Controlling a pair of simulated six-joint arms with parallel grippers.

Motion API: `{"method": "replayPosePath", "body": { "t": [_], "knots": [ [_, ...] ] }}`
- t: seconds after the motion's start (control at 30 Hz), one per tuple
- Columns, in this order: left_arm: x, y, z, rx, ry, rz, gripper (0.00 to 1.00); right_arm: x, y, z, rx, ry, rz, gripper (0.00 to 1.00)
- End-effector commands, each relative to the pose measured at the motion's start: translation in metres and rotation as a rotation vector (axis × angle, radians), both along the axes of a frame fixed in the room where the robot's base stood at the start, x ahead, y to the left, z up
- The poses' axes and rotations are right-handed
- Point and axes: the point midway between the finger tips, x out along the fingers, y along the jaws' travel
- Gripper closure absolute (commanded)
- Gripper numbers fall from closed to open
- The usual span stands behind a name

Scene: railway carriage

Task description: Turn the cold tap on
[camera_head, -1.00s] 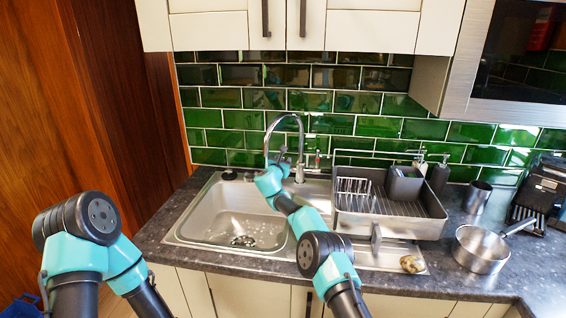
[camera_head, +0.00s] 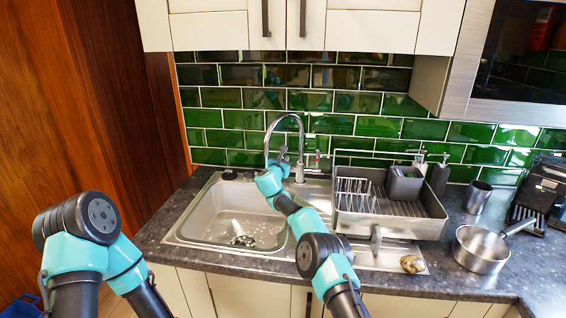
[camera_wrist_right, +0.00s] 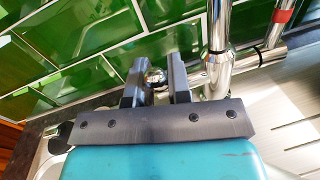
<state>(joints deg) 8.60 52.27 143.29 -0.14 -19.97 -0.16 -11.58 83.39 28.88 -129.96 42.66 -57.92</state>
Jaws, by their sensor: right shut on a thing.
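The chrome mixer tap (camera_head: 301,135) stands behind the sink (camera_head: 205,222), with its tall spout curving over to the left. In the right wrist view its column (camera_wrist_right: 218,40) rises just right of my fingers. A lever with a red band (camera_wrist_right: 283,15) is on the tap's right side. My right gripper (camera_head: 281,158) is at the tap's left side. In the wrist view its two fingers (camera_wrist_right: 155,82) are closed around a round chrome end, the cold tap handle (camera_wrist_right: 155,76). Most of that handle is hidden by the fingers. My left gripper is out of view.
A dish rack (camera_head: 400,222) with a grey caddy (camera_head: 404,184) stands right of the sink. A saucepan (camera_head: 480,250), a metal cup (camera_head: 477,197) and soap bottles (camera_head: 439,175) are farther right. Green tiles (camera_head: 230,98) are close behind the tap.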

Motion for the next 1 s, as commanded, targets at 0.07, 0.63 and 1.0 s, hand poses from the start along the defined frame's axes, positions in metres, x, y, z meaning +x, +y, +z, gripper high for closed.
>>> {"method": "replayPosePath", "body": {
  "t": [0.07,0.63,1.0],
  "knots": [
    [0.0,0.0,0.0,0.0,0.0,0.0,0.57,0.0,0.0,0.0,0.0,0.0,0.0,1.0],
    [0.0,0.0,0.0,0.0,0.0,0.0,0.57,-0.0061,-0.0001,-0.0064,-0.025,-0.106,-0.003,1.0],
    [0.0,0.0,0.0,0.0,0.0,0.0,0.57,-0.0071,0.0011,-0.007,-0.025,-0.12,0.0,1.0]
  ]
}}
